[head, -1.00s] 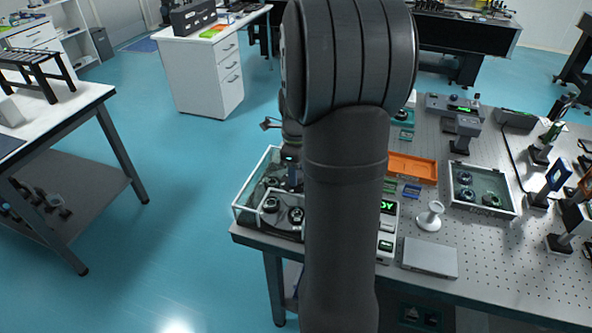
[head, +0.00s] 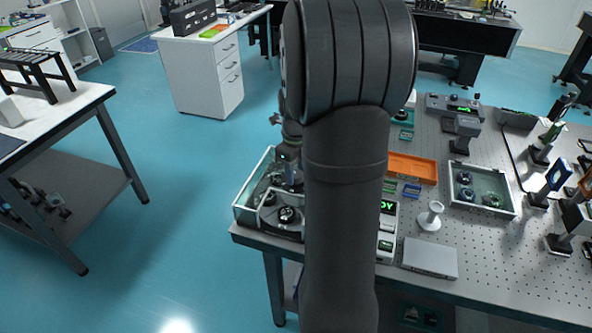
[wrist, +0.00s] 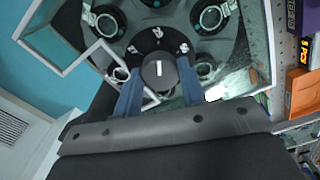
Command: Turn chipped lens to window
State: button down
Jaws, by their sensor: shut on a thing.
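A glass-walled box (head: 240,213) stands on the left end of the optical table and holds a dark turntable with several round lens mounts. One dark mount (head: 287,214) shows behind a white-edged front pane. In the wrist view, a round grey knob (wrist: 158,71) with a white line sits at the middle of a lettered dial (wrist: 157,36). My gripper (wrist: 160,88) is shut on this knob with its blue fingers on either side. Lens mounts (wrist: 107,22) (wrist: 213,17) surround the dial. I cannot tell which lens is chipped. My arm hides part of the box in the head view.
Right of my arm are a box with a green-lit display (head: 387,207), a white stand (head: 430,216), a flat grey box (head: 430,258), an orange tray (head: 412,168) and a tray of round parts (head: 483,206). Bare perforated table lies at the front right.

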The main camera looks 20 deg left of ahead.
dwell(0.4)
jog(key=c, duration=0.9)
grip_release()
jog(key=shift+r, duration=0.1)
notch_tip(320, 180, up, 17)
notch_tip(320, 180, down, 17)
jog(key=shift+f, duration=0.15)
dwell(0.3)
